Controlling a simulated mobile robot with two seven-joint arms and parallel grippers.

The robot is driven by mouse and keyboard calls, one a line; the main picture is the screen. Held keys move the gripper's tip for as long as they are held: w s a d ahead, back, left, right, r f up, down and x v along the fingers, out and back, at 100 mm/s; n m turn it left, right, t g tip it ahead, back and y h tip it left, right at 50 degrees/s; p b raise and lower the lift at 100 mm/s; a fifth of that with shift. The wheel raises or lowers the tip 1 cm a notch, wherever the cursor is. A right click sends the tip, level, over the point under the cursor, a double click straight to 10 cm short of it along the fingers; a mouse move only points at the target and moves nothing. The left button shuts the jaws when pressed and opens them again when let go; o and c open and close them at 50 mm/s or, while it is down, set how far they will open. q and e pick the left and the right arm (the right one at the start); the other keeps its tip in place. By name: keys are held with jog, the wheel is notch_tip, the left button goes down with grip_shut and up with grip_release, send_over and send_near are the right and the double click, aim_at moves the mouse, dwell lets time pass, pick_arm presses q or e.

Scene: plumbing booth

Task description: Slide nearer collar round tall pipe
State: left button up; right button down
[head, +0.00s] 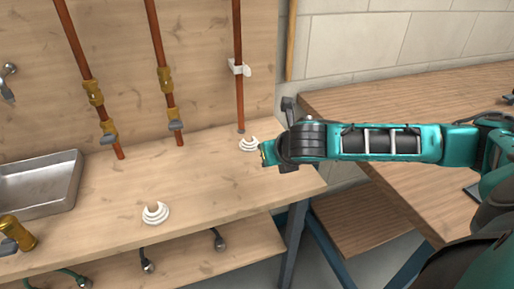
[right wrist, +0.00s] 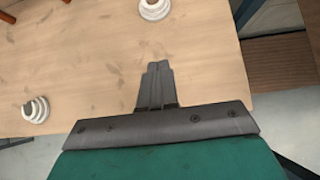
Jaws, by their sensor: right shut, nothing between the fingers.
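Two white, ridged, C-shaped collars lie on the wooden bench. The nearer collar (head: 155,215) is towards the front edge, with its gap facing the back; it also shows at the left of the right wrist view (right wrist: 36,110). The farther collar (head: 248,145) lies just in front of the foot of the right copper pipe (head: 239,100), beside it; it also shows at the top of the wrist view (right wrist: 154,9). My right gripper (head: 266,152) is over the bench's right end, next to the farther collar in the picture. Its fingers (right wrist: 157,80) are shut and empty. My left gripper is out of view.
Two more copper pipes with brass valves (head: 166,80) (head: 94,92) stand left along the back panel. A white clip (head: 239,68) holds the right pipe. A metal sink (head: 40,188) and brass fitting (head: 18,235) are at the left. The bench middle is clear.

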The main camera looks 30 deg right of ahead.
aim_at(254, 149)
jog(key=b+x, duration=0.2)
jog(key=x, duration=0.7)
jog(key=shift+w+d+f, duration=0.15)
jog(key=shift+d, duration=0.05)
jog(key=w, duration=0.3)
jog(key=shift+w+d+f+b, duration=0.1)
jog(key=shift+d+f+b, duration=0.05)
jog(key=shift+d+b, duration=0.2)
jog(key=shift+w+d, duration=0.15)
jog(key=shift+w, duration=0.4)
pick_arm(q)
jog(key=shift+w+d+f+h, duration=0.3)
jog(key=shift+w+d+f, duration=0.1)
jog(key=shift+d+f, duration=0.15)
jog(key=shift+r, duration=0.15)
